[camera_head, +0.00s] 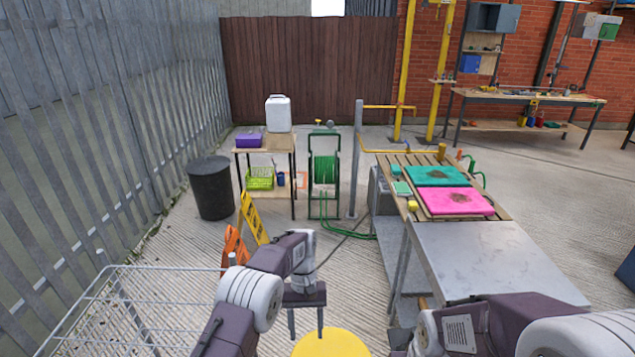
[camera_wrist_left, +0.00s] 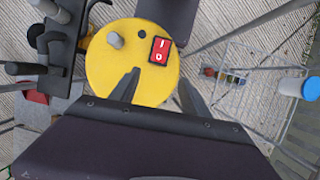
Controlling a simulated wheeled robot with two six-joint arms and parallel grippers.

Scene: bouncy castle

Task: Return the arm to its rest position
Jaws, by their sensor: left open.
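My left arm comes in from the bottom of the head view, and its left gripper (camera_head: 306,326) points down with its two fingers apart. It is empty, above the floor and beside a round yellow top (camera_head: 331,343). In the left wrist view the open fingers (camera_wrist_left: 158,82) show over the same yellow top (camera_wrist_left: 112,75), which carries a red rocker switch (camera_wrist_left: 161,50) and a grey knob. My right arm (camera_head: 480,325) stretches across the bottom right of the head view. A dark part at the left of the wrist view looks like my right gripper (camera_wrist_left: 55,62); its jaw state is unclear.
A wire rack (camera_head: 120,290) stands left of my left arm. Yellow and orange folding signs (camera_head: 253,218) stand just beyond it. A metal-topped table (camera_head: 480,260) with teal and pink pads (camera_head: 459,202) is at the right. A black bin (camera_head: 211,190) and hose reel (camera_head: 324,170) stand farther back.

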